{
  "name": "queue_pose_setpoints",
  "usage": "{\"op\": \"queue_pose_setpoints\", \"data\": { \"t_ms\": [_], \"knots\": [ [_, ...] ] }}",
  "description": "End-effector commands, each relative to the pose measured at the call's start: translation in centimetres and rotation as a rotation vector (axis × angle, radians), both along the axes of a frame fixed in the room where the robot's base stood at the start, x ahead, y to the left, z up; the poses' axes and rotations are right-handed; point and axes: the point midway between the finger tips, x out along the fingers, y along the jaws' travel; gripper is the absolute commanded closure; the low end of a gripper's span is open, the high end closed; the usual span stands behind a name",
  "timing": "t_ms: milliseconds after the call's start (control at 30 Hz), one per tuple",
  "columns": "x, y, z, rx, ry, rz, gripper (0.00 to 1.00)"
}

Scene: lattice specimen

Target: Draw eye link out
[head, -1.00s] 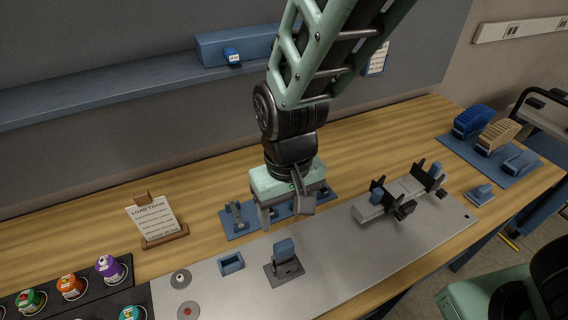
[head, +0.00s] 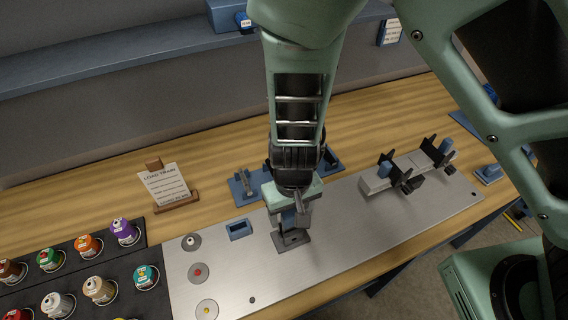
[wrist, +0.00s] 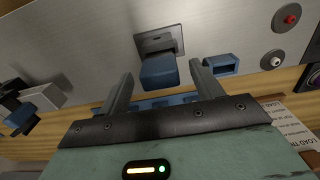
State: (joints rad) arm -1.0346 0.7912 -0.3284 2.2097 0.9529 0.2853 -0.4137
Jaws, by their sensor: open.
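A blue-topped piece standing in a dark grey base plate (head: 292,240) is the likeliest eye link; I cannot confirm which part bears that name. In the wrist view its blue block (wrist: 158,72) is large and near, with the grey base (wrist: 160,40) beyond. My gripper (head: 289,218) is over this piece in the head view and hides most of it. In the wrist view my gripper (wrist: 162,82) is open. Its two fingers stand on either side of the blue block, with a visible gap on each side.
A small blue socket (head: 238,229) lies left of the base on the metal plate (head: 345,240). Blue holders (head: 243,187) stand behind. Grey fixtures with black plates (head: 378,182) are at right. Colored capped pieces (head: 88,245) and a card stand (head: 170,188) are at left.

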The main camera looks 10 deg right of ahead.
Motion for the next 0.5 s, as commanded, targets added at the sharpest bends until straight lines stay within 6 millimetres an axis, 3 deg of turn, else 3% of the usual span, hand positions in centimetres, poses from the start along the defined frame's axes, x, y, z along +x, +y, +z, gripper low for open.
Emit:
{"op": "queue_pose_setpoints", "data": {
  "t_ms": [200, 500],
  "knots": [
    [0.0, -0.1, -2.8, -0.001, 0.002, -0.002, 0.35],
    [0.0, 0.0, -3.6, 0.000, 0.000, 0.000, 0.35]
  ]
}}
